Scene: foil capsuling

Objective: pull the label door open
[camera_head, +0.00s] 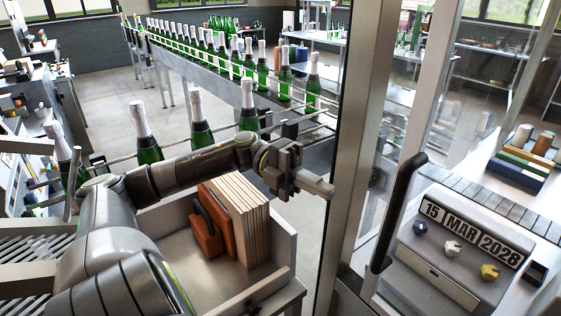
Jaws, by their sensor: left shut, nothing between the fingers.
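The label door looks like a clear panel in a grey metal frame (360,130) on the right side. A long black bar handle (398,212) stands upright and slightly tilted on it. My left gripper (318,184) comes in from the left and is shut and empty. Its fingers point right, towards the frame post, and in the picture they end left of the post and the handle. The gap in depth is hard to judge. I cannot tell for certain whether the door stands shut. My right gripper is not in view.
Behind the panel are a date plate (472,230) reading 15 MAR 2028, several small coloured knobs and a drawer (437,274). Below my left arm, an open bin (172,238) holds stacked boards (240,220) and orange-brown blocks. Green bottles (248,107) line a conveyor behind.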

